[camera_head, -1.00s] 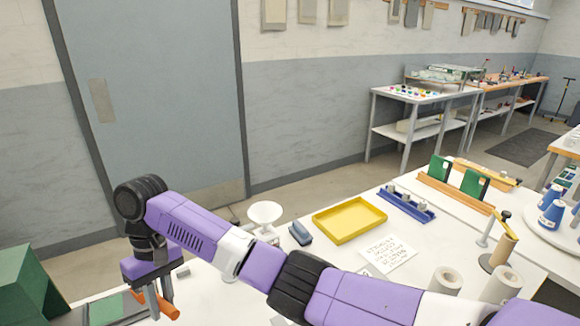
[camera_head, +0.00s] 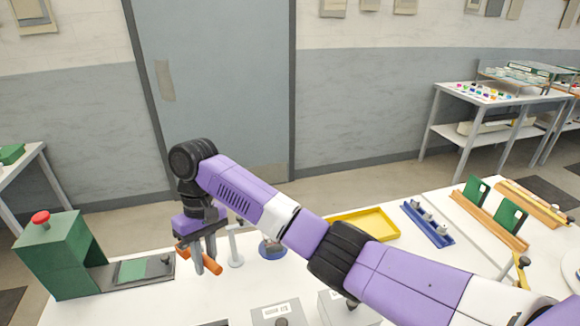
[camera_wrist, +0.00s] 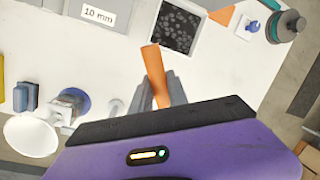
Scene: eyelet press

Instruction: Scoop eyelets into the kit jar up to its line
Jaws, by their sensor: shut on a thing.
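My gripper (camera_head: 208,258) is shut on an orange handle (camera_head: 205,262), which tilts across the fingers above the white bench. The handle (camera_wrist: 154,72) also shows between the fingers in the wrist view. I cannot make out a scoop bowl on it or anything in it. Just beyond it in the wrist view is an open bin of dark eyelets (camera_wrist: 179,26). A white funnel-like bowl (camera_wrist: 30,137) stands at the lower left, beside a blue round base (camera_wrist: 76,98) with a pale object on it. I cannot tell a kit jar or its line.
A box labelled 10 mm (camera_wrist: 98,14) stands left of the eyelet bin. A green press (camera_head: 60,255) with a red knob is left of my gripper. A yellow tray (camera_head: 372,222) and a blue rack (camera_head: 428,226) stand to the right. My arm hides part of the bench.

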